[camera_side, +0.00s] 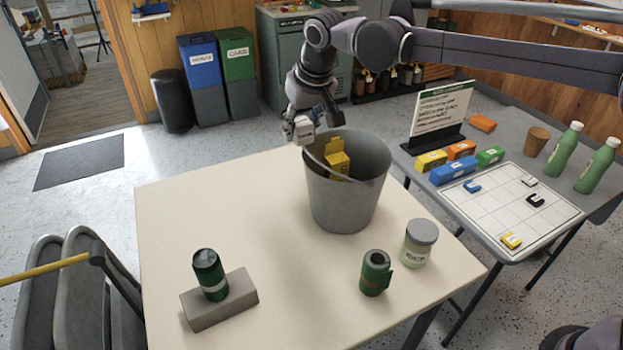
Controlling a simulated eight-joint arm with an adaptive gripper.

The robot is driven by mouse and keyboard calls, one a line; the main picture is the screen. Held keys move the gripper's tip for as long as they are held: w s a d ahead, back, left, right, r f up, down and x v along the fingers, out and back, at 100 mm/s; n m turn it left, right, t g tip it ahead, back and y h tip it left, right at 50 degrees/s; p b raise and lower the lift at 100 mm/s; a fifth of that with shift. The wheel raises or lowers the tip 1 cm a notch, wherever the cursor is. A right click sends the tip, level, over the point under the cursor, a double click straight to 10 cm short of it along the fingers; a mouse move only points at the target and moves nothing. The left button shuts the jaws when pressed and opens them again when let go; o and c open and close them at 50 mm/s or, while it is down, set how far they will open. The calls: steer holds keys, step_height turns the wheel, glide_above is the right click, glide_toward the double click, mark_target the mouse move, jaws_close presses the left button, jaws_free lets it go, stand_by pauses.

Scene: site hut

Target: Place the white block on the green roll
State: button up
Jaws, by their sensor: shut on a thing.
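My gripper (300,118) is above the far edge of the cream table, at the left of the bucket's rim. It is shut on the small white block (303,132), which has dark marks on its face. The fingertips are small and partly hidden here. The green roll (375,275) stands upright on the near right part of the table, with a dark hole in its top and a loose end on its right side. Nothing is on top of it. My gripper and the block are well apart from it, farther back and to the left.
A grey bucket (342,205) with a yellow box (338,158) inside stands between my gripper and the roll. A lidded jar (419,243) is close to the roll's right. A green can (209,274) stands on a grey slab (240,298) at left. The table's middle is clear.

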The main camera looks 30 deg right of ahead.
steer(key=s+d+f, duration=0.1)
steer(key=s+d, duration=0.8)
steer(key=s, duration=0.3)
steer(key=s+d+f, duration=0.1)
steer(key=s+d, duration=0.9)
steer(key=s, duration=0.2)
glide_above(374, 254)
steer(key=s, duration=0.1)
steer(key=f, duration=1.1)
steer(key=shift+s+f, duration=0.2)
steer(key=shift+f, duration=2.2)
steer(key=shift+f, duration=0.15)
steer(key=o, duration=1.2)
